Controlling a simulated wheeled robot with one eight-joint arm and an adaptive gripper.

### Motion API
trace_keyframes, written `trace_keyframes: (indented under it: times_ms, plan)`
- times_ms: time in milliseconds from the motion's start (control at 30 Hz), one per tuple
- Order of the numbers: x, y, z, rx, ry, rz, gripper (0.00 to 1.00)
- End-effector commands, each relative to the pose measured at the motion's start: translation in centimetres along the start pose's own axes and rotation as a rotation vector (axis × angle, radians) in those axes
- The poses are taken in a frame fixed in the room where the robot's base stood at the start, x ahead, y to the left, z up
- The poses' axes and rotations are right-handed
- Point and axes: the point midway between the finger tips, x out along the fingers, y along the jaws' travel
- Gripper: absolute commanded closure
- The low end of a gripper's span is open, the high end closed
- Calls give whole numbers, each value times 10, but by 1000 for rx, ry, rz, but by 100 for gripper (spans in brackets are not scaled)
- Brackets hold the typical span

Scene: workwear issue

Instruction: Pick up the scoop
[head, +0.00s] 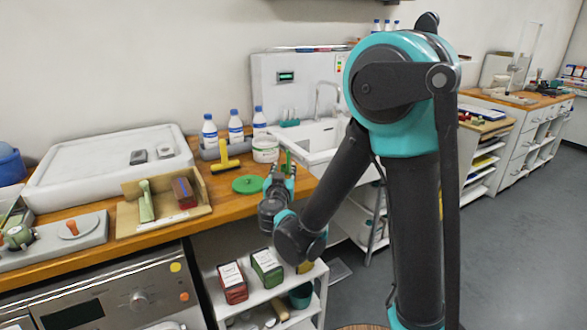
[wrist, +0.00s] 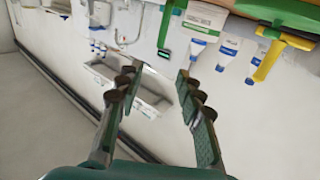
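My gripper (head: 280,178) hangs over the front edge of the wooden counter, right of a round green lid (head: 249,184). In the wrist view my gripper (wrist: 160,72) is open, with nothing between its fingers. A slim green thing (head: 288,160) shows just behind my gripper, beside a white tub (head: 265,150). It also shows in the wrist view (wrist: 168,18), apart from my fingers. It may be the scoop, but its full shape is hidden. A pale green-handled thing (head: 146,202) stands in a wooden holder at the left. I cannot tell for certain which is the scoop.
A yellow T-shaped tool (head: 226,158) lies left of the tub, in front of several blue-capped bottles (head: 236,127). A white sink (head: 320,140) is behind my arm. An open shelf unit (head: 262,308) with boxes is below the counter. Grey floor is clear at the right.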

Motion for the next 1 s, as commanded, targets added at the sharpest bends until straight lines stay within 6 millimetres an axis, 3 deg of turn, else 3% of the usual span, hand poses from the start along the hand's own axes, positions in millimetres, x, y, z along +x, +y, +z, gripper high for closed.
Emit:
trace_keyframes:
  times_ms: [200,400,767,1000]
  plan:
    - [46,2,1,-1,-1,5,63]
    - [79,1,1,-1,-1,3,63]
    - [101,2,2,-1,-2,3,63]
    - [135,4,6,-1,-2,4,63]
